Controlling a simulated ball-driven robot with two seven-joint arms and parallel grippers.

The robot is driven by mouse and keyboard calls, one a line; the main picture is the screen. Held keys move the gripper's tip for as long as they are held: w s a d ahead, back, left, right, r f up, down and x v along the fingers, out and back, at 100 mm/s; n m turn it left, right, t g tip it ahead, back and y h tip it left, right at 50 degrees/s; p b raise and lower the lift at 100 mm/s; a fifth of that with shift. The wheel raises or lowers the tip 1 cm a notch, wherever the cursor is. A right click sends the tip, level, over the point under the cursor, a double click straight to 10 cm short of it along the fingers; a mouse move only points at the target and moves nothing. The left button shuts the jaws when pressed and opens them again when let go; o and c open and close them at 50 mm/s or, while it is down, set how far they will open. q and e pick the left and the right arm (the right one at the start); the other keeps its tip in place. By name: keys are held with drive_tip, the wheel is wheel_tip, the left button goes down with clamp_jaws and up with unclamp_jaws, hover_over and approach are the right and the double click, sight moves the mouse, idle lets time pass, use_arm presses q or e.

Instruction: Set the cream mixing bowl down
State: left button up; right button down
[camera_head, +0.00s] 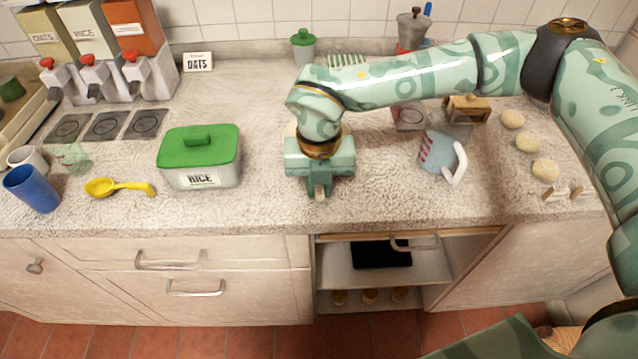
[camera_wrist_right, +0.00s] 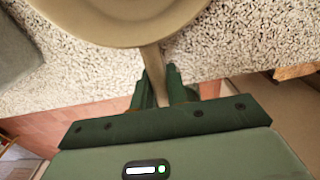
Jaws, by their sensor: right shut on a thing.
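The cream mixing bowl (camera_wrist_right: 125,30) fills the top of the right wrist view, cut off by its edge. A narrow cream handle runs from it down between the fingers. My right gripper (camera_wrist_right: 161,88) is shut on that handle. In the head view the right gripper (camera_head: 319,190) points down near the counter's front edge, and its arm hides nearly all of the bowl. Speckled counter (camera_wrist_right: 85,85) shows below the bowl. I cannot tell whether the bowl touches it. My left gripper is not in view.
A green-lidded rice container (camera_head: 200,175) stands left of the gripper. A measuring jug (camera_head: 436,155) stands to its right, with several round pale pieces (camera_head: 528,142) beyond. Below the counter is an open cupboard (camera_head: 370,288).

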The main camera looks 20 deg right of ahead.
drive_tip(key=c, duration=1.4)
unclamp_jaws()
drive_tip(key=shift+f, duration=0.1)
wheel_tip(320, 180, up, 12)
drive_tip(key=shift+r+p, duration=0.15)
drive_tip(key=shift+p, duration=1)
